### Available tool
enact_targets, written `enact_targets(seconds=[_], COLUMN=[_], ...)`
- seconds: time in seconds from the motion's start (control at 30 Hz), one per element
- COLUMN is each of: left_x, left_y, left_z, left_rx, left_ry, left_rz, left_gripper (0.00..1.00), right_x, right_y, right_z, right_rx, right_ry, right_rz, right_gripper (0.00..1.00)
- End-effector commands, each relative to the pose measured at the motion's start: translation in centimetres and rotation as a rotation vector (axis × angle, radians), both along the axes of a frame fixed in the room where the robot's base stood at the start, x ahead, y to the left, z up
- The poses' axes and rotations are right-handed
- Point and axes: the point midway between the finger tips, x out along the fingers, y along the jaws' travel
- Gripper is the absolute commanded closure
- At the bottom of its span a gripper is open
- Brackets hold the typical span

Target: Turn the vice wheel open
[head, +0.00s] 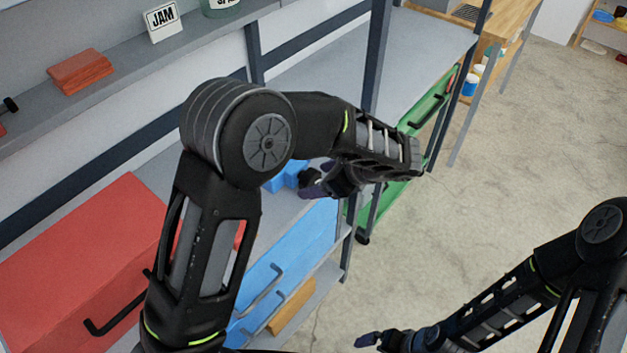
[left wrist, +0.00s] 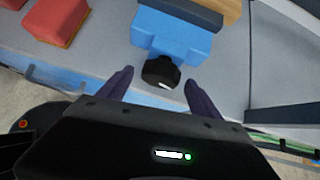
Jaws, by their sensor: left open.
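The blue vice (head: 284,179) sits on the grey shelf top near its front edge, partly hidden behind my left arm in the head view. In the left wrist view the blue vice (left wrist: 176,37) shows its black wheel (left wrist: 161,72) facing my gripper. My left gripper (left wrist: 160,82) is open, with one dark purple finger on each side of the wheel. The fingers look apart from the wheel. In the head view the left gripper (head: 314,181) is at the vice's right end. My right gripper (head: 368,340) is low at the bottom edge; its finger opening is unclear.
A red drawer box (head: 85,265) and a blue drawer (head: 290,262) with handles are below and left. A green drawer unit (head: 388,205) is beyond the left gripper. The floor (head: 480,200) is clear.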

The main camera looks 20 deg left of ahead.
Motion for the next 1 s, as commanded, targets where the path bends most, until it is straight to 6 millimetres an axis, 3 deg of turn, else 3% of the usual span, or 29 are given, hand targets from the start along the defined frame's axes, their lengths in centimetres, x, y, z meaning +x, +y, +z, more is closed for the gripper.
enact_targets(seconds=[0.33,0.73,0.87,0.97,1.0], left_x=[-1.0,-1.2,-2.1,-4.0,-5.2], left_y=[-3.4,-3.5,-3.5,-3.7,-3.9], left_z=[3.5,3.6,0.8,-4.1,-6.6], left_rx=[-0.002,-0.006,-0.064,-0.178,-0.243], left_ry=[-0.002,0.002,0.029,0.074,0.095], left_rz=[0.000,0.003,0.028,0.094,0.140], left_gripper=[0.26,0.26,0.26,0.26,0.26], right_x=[0.1,0.1,0.1,0.1,0.1], right_y=[0.1,0.1,0.0,0.0,0.1], right_z=[-0.9,-0.9,-0.9,-0.9,-0.9], right_rx=[0.002,0.002,0.002,0.002,0.002], right_ry=[-0.004,-0.004,-0.004,-0.004,-0.004], right_rz=[0.001,0.001,0.001,0.001,0.001], right_gripper=[0.00,0.00,0.00,0.00,0.00])
